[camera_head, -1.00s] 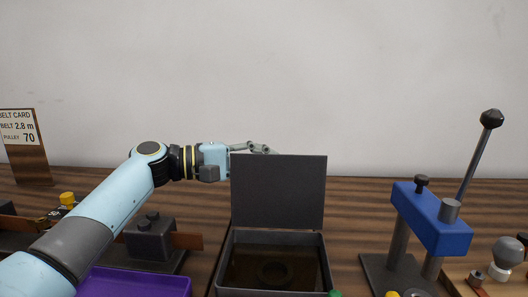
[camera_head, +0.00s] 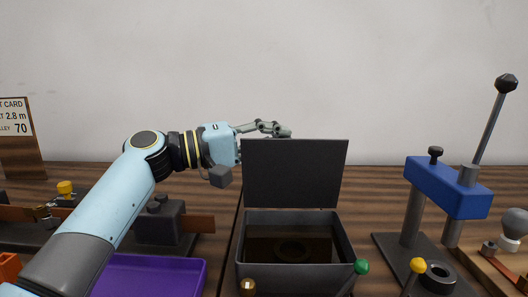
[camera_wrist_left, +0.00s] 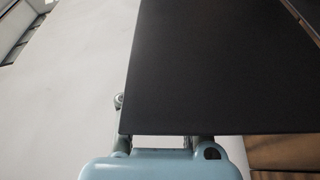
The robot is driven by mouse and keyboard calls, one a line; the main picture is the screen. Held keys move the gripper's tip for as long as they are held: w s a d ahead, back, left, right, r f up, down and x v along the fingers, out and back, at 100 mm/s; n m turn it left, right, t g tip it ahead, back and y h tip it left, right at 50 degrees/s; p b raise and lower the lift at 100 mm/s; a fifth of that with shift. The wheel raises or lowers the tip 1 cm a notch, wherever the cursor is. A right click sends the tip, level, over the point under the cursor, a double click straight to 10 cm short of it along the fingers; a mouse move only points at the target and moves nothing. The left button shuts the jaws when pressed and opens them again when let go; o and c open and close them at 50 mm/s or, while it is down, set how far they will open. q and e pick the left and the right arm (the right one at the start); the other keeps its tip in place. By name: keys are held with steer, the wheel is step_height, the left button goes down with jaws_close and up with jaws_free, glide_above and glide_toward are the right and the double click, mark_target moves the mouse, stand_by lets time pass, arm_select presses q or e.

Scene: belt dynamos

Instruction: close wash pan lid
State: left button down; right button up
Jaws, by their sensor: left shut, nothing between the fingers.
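The wash pan (camera_head: 345,245) is a dark grey box standing open on the bench, with dark liquid and a ring (camera_head: 291,252) inside. Its lid (camera_head: 294,172) stands upright at the pan's back edge. My left gripper (camera_head: 284,132) is shut and empty at the top left of the lid, its fingertips by the upper edge. I cannot tell whether it touches the lid. In the left wrist view the dark lid (camera_wrist_left: 225,65) fills the middle and right and hides most of the fingers. My right gripper is not in view.
A purple tray (camera_head: 150,277) lies left of the pan. A blue press (camera_head: 447,188) with a tall lever stands to the right. Green (camera_head: 361,267) and yellow (camera_head: 418,265) knobs stand near the pan's front right. A belt card (camera_head: 14,117) stands at far left.

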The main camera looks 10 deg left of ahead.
mark_target(287, 146)
arm_select(q)
steer(key=s+m+b, duration=0.1)
steer(key=s, duration=0.1)
steer(key=s+d+m+h+b, duration=0.1)
steer(key=s, duration=0.2)
steer(key=shift+s+d+f+b, duration=0.1)
steer(key=shift+d+f+b, duration=0.1)
steer(key=shift+b, duration=0.2)
steer(key=s+d+f+b, duration=0.1)
steer(key=s+f+b, duration=0.3)
steer(key=s+f, duration=0.2)
steer(key=shift+s+d, duration=0.3)
steer(key=shift+s, duration=0.85)
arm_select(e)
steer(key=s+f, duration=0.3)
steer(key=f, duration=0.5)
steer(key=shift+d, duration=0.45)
arm_select(q)
steer(key=shift+f, duration=0.1)
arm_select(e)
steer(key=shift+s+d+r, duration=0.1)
